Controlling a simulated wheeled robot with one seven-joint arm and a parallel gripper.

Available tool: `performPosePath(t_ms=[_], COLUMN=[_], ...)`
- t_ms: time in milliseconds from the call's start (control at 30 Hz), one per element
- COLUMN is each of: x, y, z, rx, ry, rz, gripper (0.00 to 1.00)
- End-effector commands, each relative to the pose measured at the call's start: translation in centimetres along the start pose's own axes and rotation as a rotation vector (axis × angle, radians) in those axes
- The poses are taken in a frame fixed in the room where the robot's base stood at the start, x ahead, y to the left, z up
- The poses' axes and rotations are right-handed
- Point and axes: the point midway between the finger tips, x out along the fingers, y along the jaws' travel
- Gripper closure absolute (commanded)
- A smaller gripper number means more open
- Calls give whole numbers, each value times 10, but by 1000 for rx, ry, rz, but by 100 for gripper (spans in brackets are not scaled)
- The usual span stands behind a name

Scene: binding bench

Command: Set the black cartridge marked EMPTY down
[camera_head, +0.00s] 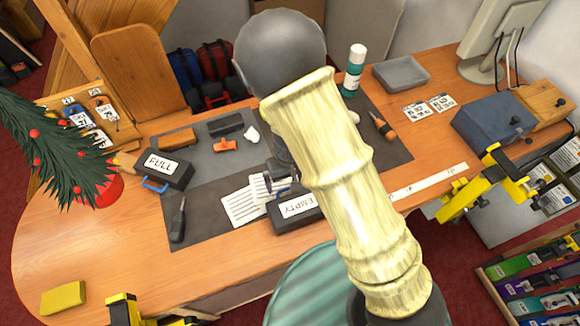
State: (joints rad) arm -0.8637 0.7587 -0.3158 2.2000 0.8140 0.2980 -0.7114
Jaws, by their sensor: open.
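The black cartridge marked EMPTY (288,222) lies at the front edge of the grey mat (213,197), its white label facing up. My arm covers its right end. My gripper (280,187) is open and low, right at the back side of this cartridge. The arm hides most of the gripper, and I cannot tell whether it touches the cartridge. A bit of blue shows between the two. A second black cartridge marked FULL (177,179), with a blue handle, lies at the left of the mat.
A printed white sheet (242,207) lies just left of the EMPTY cartridge. A screwdriver (178,222), an orange tool (224,145) and a bottle (354,70) stand or lie around the mat. A small tree (60,150) is at left.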

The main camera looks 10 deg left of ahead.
Motion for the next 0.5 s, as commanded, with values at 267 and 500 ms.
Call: performPosePath(t_ms=[267,500], x=[-49,-65], y=[-1,0], z=[-1,0], rx=[-3,0], ry=[4,0], rz=[-1,1], gripper=[0,0])
